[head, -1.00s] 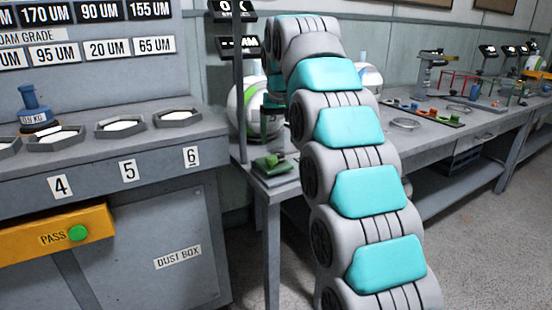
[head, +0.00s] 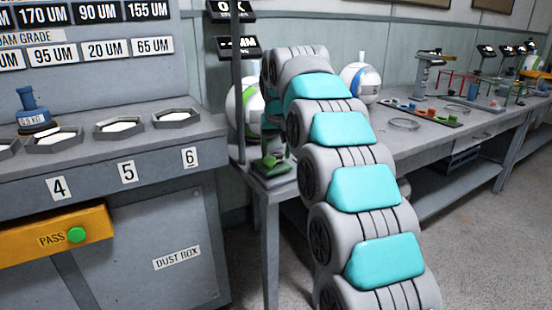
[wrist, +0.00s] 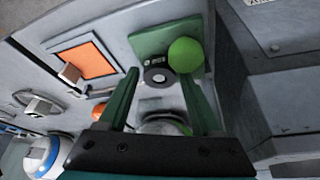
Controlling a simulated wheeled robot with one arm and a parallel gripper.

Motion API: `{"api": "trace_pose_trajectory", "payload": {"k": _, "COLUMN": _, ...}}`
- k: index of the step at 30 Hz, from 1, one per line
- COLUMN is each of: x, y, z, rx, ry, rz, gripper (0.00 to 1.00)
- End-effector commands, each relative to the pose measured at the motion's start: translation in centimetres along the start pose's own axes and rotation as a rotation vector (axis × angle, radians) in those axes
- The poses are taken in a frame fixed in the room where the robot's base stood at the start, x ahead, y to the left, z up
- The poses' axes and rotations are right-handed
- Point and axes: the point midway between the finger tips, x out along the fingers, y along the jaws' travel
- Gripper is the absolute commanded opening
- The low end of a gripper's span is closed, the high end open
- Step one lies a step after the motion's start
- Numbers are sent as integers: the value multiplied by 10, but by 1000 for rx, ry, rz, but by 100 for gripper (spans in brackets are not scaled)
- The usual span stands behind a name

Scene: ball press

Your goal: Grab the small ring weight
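The small ring weight (wrist: 149,77), a dark grey ring with a pale centre, shows in the wrist view at the near edge of a green pad (wrist: 144,44). A green ball (wrist: 185,55) sits on the same pad, to the right of the ring. My gripper (wrist: 158,71) is open, its two green fingers apart with the ring showing between their tips. I cannot tell how far the tips are above the ring. In the head view the green pad (head: 272,171) is on the table corner; the ring cannot be made out there and my arm hides most of the gripper.
An orange square (wrist: 86,60) lies left of the pad in the wrist view. In the head view, a white-green ball (head: 245,108) and a white-blue ball (head: 360,84) stand by my arm. A post with dark displays (head: 238,47) rises near the pad. A grey cabinet (head: 150,225) stands at left.

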Motion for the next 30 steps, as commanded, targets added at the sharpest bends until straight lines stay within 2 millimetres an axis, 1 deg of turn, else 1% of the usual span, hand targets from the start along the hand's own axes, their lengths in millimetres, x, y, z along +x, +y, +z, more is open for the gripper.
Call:
{"api": "trace_pose_trajectory", "payload": {"k": 1, "x": 0, "y": 0, "z": 0, "rx": 0, "ry": 0, "rz": 0, "gripper": 59}}
{"api": "trace_pose_trajectory", "payload": {"k": 2, "x": 0, "y": 0, "z": 0, "rx": 0, "ry": 0, "rz": 0, "gripper": 56}}
{"api": "trace_pose_trajectory", "payload": {"k": 15, "x": 0, "y": 0, "z": 0, "rx": 0, "ry": 0, "rz": 0, "gripper": 6}}
{"api": "trace_pose_trajectory", "payload": {"k": 17, "x": 0, "y": 0, "z": 0, "rx": 0, "ry": 0, "rz": 0, "gripper": 0}}
{"api": "trace_pose_trajectory", "payload": {"k": 30, "x": -1, "y": 0, "z": 0, "rx": 0, "ry": 1, "rz": 0, "gripper": 0}}
